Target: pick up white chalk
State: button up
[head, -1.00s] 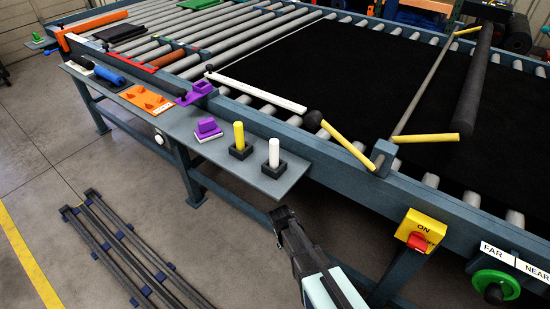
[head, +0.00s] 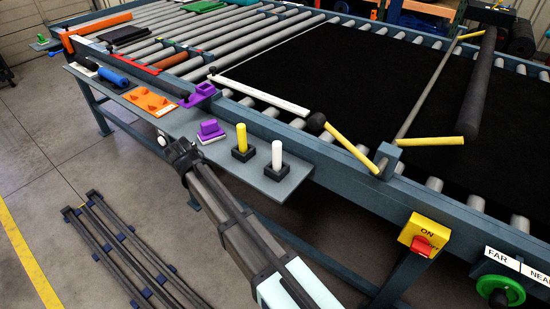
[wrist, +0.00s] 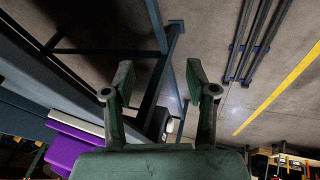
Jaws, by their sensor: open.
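The white chalk (head: 277,154) stands upright in a small dark square holder (head: 275,171) near the right end of the grey side shelf in the head view. A yellow chalk (head: 241,137) stands upright in a like holder just left of it. My gripper (head: 180,150) is at the front edge of the shelf, left of and apart from both chalks. In the wrist view my gripper (wrist: 160,80) has its two fingers spread, with nothing between them. The white chalk cannot be made out in the wrist view.
A purple block on a white base (head: 210,131) sits left of the yellow chalk. An orange tray (head: 150,101) and blue roll (head: 113,77) lie farther left on the shelf (head: 297,187). The frame rail (head: 270,125) rises behind the chalks.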

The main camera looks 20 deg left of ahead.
notch_tip(320, 180, up, 5)
jog(key=a, duration=0.2)
notch_tip(320, 180, up, 24)
jog(key=m+g+h+p, duration=0.2)
jog(key=m+g, duration=0.1)
jog(key=g, duration=0.2)
send_over(276, 143)
notch_tip(276, 143, down, 11)
jog(key=shift+s+f+p, duration=0.1)
jog(key=shift+f+p, duration=0.05)
jog(key=shift+p, duration=0.5)
jog(key=shift+d+f+p, duration=0.2)
jog(key=shift+f+p, duration=1)
jog(key=shift+f, duration=1.5)
grip_shut()
